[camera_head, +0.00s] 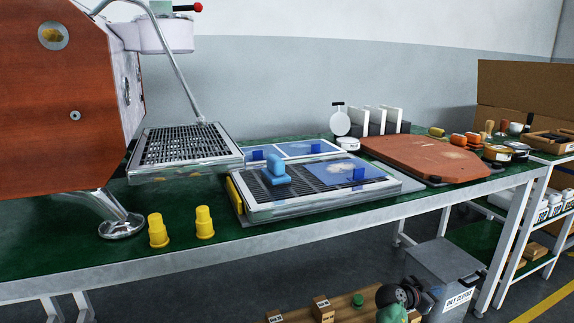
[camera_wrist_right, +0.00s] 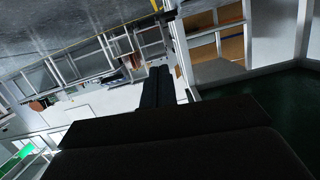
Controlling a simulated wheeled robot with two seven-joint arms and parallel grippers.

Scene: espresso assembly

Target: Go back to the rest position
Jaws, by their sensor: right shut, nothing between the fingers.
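My right gripper (camera_wrist_right: 157,88) shows in the right wrist view as two dark fingers pressed together. It is shut and holds nothing. It is clear of the workbench, with open room and distant shelving beyond the fingertips. In the head view, a dark rounded form (camera_head: 402,296) shows low in front of the bench, near the bottom edge; I cannot tell whether it is part of my right arm. My left gripper is in neither view.
The green bench (camera_head: 300,232) carries the espresso machine (camera_head: 62,110), two yellow pieces, a grated tray (camera_head: 300,205) with a blue handled piece (camera_head: 276,169) and a brown board (camera_head: 425,158). A grey bin (camera_head: 445,268) stands below. A side shelf is at right.

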